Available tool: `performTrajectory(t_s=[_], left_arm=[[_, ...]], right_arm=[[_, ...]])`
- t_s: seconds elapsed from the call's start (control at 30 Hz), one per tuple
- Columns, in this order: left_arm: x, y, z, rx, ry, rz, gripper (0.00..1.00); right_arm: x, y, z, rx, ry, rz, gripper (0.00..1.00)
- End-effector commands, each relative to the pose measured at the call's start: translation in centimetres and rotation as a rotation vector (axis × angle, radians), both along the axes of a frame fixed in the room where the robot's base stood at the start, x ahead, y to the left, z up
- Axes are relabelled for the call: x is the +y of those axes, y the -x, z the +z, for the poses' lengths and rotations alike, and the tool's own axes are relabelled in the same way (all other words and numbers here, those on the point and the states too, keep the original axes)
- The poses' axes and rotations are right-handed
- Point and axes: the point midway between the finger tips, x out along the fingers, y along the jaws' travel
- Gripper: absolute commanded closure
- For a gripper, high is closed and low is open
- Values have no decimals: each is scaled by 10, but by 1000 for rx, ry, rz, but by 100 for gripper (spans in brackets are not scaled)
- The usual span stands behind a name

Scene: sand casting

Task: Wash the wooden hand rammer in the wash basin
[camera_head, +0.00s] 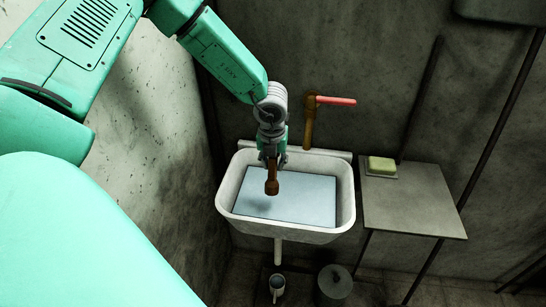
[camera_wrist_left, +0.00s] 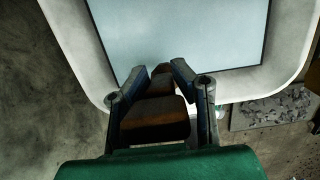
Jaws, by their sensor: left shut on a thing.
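The wooden hand rammer (camera_head: 272,181) is brown and hangs down from my left gripper (camera_head: 272,155), over the wash basin. My left gripper is shut on it; the left wrist view shows the rammer (camera_wrist_left: 157,112) between the two fingers (camera_wrist_left: 155,85). The wash basin (camera_head: 225,195) is white with a flat pale blue-grey water surface (camera_head: 305,198) inside. The rammer's lower end appears above or near the water; I cannot tell whether it touches. The basin rim (camera_wrist_left: 290,75) also shows in the left wrist view. My right gripper is not in view.
A brown tap (camera_head: 309,125) with a red lever (camera_head: 337,101) is on the wall behind the basin. A grey side table (camera_head: 415,205) to the right holds a yellow-green soap block (camera_head: 381,165). A wall is close on the left.

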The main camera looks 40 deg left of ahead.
Motion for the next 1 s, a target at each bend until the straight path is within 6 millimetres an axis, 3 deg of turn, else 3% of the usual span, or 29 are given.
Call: performTrajectory(t_s=[0.43,0.83,1.0], left_arm=[[0,-1,2,-1,0,0,100],[0,0,39,-1,0,0,100],[0,-1,42,-1,0,0,100]], right_arm=[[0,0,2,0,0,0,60],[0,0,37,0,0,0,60],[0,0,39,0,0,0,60]])
